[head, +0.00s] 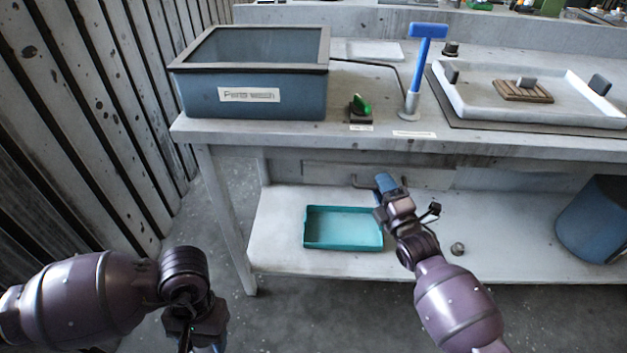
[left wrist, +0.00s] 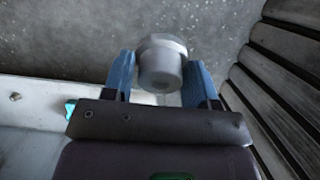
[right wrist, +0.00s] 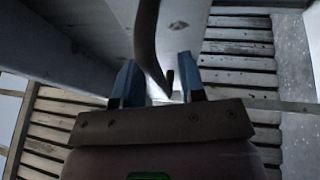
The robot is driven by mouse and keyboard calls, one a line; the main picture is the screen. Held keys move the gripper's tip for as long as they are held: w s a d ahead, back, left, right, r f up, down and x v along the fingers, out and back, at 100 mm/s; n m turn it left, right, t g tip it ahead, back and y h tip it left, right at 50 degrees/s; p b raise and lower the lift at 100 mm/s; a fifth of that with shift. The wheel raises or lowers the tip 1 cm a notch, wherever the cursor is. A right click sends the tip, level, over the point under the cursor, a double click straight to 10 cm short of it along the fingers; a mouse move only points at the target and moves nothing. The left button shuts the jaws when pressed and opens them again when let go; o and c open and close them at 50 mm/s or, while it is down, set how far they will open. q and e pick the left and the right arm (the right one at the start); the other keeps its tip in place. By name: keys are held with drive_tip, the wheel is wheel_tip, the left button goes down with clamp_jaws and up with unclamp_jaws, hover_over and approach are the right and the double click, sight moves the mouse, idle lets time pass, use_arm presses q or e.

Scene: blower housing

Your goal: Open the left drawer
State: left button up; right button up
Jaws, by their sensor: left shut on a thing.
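The left drawer (head: 325,173) is a pale panel under the worktop and looks closed. Its dark bar handle (head: 362,183) sits partly behind my right gripper (head: 387,182). In the right wrist view the curved handle (right wrist: 148,40) runs between the two blue fingers of my right gripper (right wrist: 160,82), which stand apart; I cannot tell whether either touches it. My left gripper (left wrist: 158,75) is shut on a grey hex-headed fitting (left wrist: 162,62), held over the floor. In the head view my left gripper is low at the bottom edge, with its fingertips mostly cut off.
A teal tray (head: 343,246) and a small round part (head: 457,248) rest on the lower shelf (head: 275,235). A blue bin (head: 595,225) stands at the right. A parts-wash tank (head: 215,95), a green switch (head: 362,107) and a white tray (head: 470,105) are on the worktop.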

clamp_jaws()
use_arm(q)
drive_tip(key=shift+r, duration=0.1)
use_arm(e)
drive_tip(key=shift+s, duration=0.1)
